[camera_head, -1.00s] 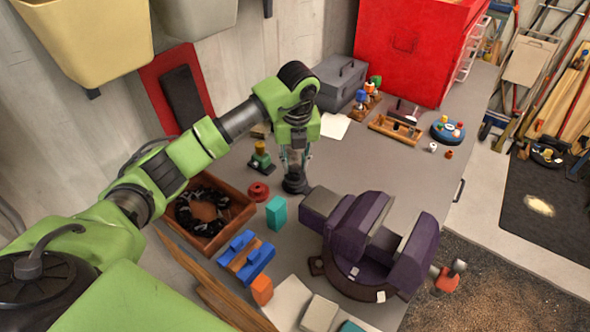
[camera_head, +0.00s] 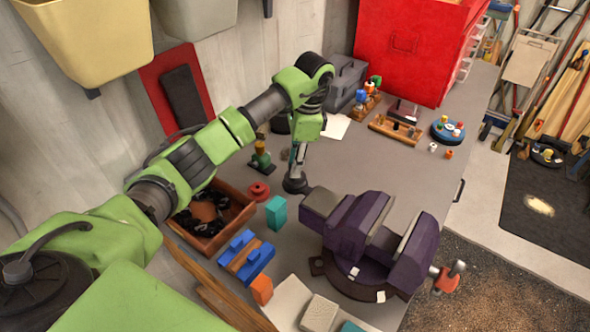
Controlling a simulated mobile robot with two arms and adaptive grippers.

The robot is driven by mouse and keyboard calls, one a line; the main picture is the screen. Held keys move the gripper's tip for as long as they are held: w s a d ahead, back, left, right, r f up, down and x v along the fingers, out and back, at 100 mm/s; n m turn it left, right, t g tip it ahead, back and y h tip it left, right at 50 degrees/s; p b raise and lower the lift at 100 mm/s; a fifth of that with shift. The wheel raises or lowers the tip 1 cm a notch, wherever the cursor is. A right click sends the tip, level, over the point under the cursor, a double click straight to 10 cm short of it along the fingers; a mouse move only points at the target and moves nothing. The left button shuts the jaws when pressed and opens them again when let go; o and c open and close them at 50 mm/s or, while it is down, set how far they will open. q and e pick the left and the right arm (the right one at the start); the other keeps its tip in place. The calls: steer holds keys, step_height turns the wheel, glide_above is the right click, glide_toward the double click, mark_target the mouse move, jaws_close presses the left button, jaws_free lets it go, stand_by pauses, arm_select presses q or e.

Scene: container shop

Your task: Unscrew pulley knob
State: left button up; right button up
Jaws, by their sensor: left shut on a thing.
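My left gripper (camera_head: 298,158) points down on the bench over a dark round base (camera_head: 295,186), left of the purple vise. It is shut on the pulley knob above this base. The knob itself is mostly hidden by the fingers and too small to make out. My right gripper is not in view.
A purple vise (camera_head: 362,232) stands close on the right. A teal block (camera_head: 276,212), a red spool (camera_head: 259,191) and a green stand with a yellow top (camera_head: 260,154) are nearby on the left. The grey bench (camera_head: 400,172) is clear behind the vise.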

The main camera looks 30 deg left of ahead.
arm_select(q)
steer(key=n, duration=0.4)
steer(key=shift+r+g, duration=0.1)
steer(key=shift+g, duration=0.2)
steer(key=o, duration=1.2)
steer(key=shift+h, duration=0.3)
steer(key=shift+c, duration=1)
